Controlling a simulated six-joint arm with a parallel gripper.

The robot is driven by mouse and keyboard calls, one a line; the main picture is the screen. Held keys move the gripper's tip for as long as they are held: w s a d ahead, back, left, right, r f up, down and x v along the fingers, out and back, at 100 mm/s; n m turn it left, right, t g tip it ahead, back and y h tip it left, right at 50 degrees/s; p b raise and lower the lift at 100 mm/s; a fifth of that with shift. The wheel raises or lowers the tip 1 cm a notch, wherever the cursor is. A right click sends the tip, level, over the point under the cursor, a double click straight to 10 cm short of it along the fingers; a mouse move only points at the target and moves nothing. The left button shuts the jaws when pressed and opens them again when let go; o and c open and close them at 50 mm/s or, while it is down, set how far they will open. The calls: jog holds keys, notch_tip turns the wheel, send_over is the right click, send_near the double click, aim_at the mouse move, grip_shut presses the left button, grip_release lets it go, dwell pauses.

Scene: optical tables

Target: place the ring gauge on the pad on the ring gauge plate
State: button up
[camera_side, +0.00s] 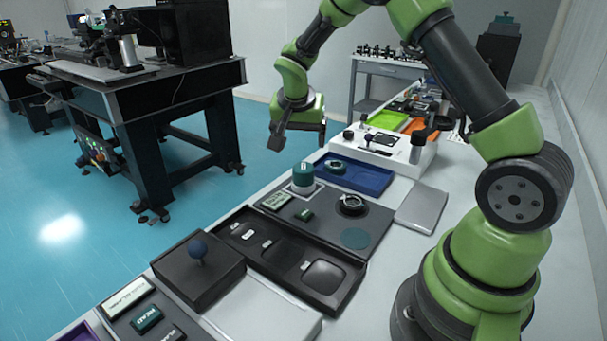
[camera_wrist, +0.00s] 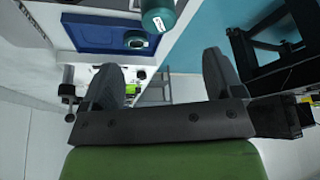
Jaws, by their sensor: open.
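My gripper (camera_side: 299,138) is open and empty, raised above the bench at the far end of the row of trays. In the wrist view its two fingers (camera_wrist: 162,78) are spread wide with nothing between them. A dark green ring (camera_side: 337,167), which looks like the ring gauge, lies in a blue tray; it also shows in the wrist view (camera_wrist: 137,40). A dark grey plate (camera_side: 325,223) has a flat teal round pad (camera_side: 355,239) near its right corner, bare. A second dark ring-shaped piece (camera_side: 351,204) sits on this plate. I cannot read the labels.
A teal-topped white cylinder (camera_side: 303,177) stands between the plate and the blue tray (camera_side: 372,180). A grey flat case (camera_side: 421,208) is at right.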

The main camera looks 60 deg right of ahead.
aim_at(303, 166)
jog(key=x, duration=1.2)
jog(key=shift+d+r, duration=0.15)
jog(key=shift+d, duration=0.1)
jog(key=shift+w, duration=0.1)
jog(key=shift+r, duration=0.1)
jog(key=c, duration=1.2)
